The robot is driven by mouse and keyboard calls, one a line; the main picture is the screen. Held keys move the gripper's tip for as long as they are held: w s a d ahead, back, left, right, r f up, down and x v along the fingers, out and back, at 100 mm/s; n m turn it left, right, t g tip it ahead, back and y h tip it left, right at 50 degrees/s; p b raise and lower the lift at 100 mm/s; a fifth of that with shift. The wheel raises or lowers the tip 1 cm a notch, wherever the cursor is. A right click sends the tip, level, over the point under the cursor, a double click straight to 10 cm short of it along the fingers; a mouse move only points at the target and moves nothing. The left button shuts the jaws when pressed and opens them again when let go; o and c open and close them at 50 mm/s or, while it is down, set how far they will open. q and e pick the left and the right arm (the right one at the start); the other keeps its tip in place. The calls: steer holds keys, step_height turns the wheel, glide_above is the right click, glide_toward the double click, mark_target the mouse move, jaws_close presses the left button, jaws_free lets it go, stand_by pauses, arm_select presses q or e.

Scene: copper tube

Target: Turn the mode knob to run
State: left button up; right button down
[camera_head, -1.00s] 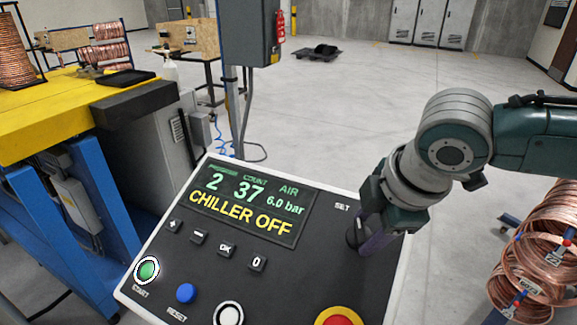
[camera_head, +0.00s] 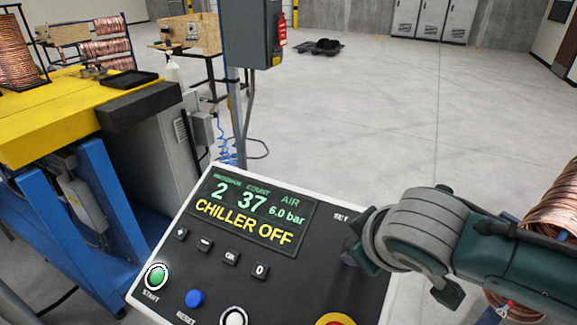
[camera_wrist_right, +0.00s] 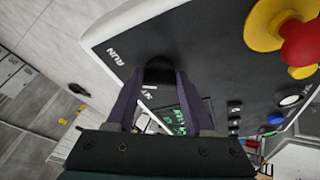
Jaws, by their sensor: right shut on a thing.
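The control panel (camera_head: 318,275) has a black face with a white rim and tilts toward me. Its screen (camera_head: 252,208) reads "CHILLER OFF". My right gripper (camera_head: 352,256) is at the panel's right side, below a "SET" label (camera_head: 341,216). In the right wrist view its two purple-grey fingers (camera_wrist_right: 160,85) are shut on the black mode knob (camera_wrist_right: 160,70), one on each side. A "RUN" label (camera_wrist_right: 115,57) shows beside the knob. The gripper mostly hides the knob in the head view, and I cannot tell which label it points at. My left gripper is not in view.
The panel also carries a green start button (camera_head: 157,276), a blue reset button (camera_head: 194,298), a white button (camera_head: 233,317) and a red stop button (camera_head: 336,320). A yellow-topped bench (camera_head: 60,115) stands left. Copper coils are at right.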

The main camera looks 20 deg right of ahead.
steer(key=shift+a+m+h, duration=0.15)
steer(key=shift+m+h, duration=0.25)
steer(key=shift+m, duration=1.2)
steer(key=shift+c, duration=1.4)
jaws_free()
steer(key=v, duration=1)
steer(key=shift+a+f, duration=0.1)
